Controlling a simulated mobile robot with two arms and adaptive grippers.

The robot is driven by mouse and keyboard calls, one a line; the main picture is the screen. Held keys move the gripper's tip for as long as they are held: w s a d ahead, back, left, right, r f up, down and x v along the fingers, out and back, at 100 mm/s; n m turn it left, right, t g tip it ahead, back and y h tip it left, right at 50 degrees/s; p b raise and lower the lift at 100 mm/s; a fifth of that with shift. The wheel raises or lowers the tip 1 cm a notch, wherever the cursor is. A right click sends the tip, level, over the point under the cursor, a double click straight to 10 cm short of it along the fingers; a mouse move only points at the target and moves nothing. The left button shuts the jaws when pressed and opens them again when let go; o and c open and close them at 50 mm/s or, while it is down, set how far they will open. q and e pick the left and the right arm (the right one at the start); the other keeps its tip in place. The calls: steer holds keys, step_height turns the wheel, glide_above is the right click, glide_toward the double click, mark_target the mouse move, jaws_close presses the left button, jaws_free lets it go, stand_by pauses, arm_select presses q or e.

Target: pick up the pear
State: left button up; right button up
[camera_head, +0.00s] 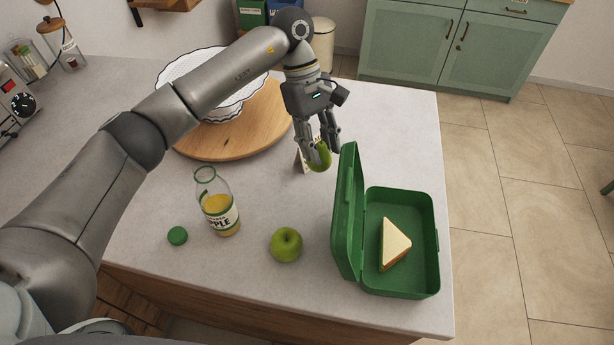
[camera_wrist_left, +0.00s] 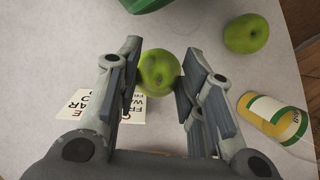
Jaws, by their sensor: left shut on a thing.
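The green pear (camera_head: 321,160) is between the fingers of my left gripper (camera_head: 318,148), behind the lunch box's raised lid. In the left wrist view the pear (camera_wrist_left: 158,70) shows between the fingertips of the left gripper (camera_wrist_left: 160,78), its top facing the camera. The left gripper is shut on the pear. I cannot tell whether the pear's underside touches the counter. My right gripper is in neither view.
An open green lunch box (camera_head: 405,284) holds a sandwich wedge (camera_head: 394,243). A green apple (camera_head: 286,244), an uncapped juice bottle (camera_head: 219,212) and its green cap (camera_head: 177,236) are nearer. A printed card (camera_wrist_left: 125,105) stands beside the pear.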

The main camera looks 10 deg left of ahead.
arm_select(q)
steer(key=w+d+r+b, duration=0.3)
steer(key=w+d+r, duration=0.1)
steer(key=w, duration=0.4)
steer(key=shift+d+r, duration=0.25)
steer(key=shift+d, duration=0.2)
steer(key=shift+r, duration=0.1)
